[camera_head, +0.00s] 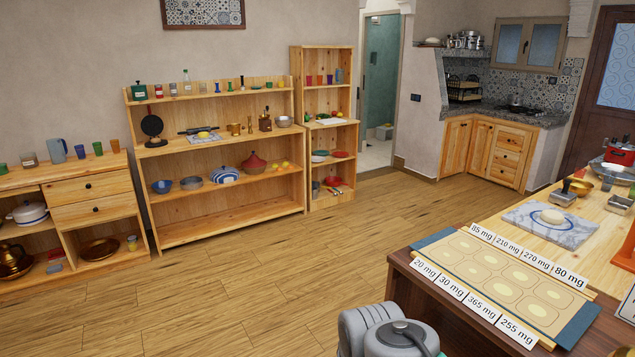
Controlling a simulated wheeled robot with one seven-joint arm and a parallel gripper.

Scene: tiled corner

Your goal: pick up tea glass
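Several small coloured glasses show, and I cannot tell which one is the tea glass. A blue glass (80,151), a green glass (98,148) and an orange glass (115,146) stand upright on top of the low wooden cabinet at the left. More small cups (320,80), red and blue, stand on the upper shelf of the tall narrow unit. A row of small glasses (203,87) and bottles lines the top of the wide shelf. A grey part of my arm shows at the bottom centre, far from them all. My gripper is not in view.
The low cabinet (90,188) and wide shelf (230,212) stand along the back wall. A table (400,262) at the right bears a tray (437,236) with labelled cards and a marble board (520,214). The wooden floor (270,265) between is clear.

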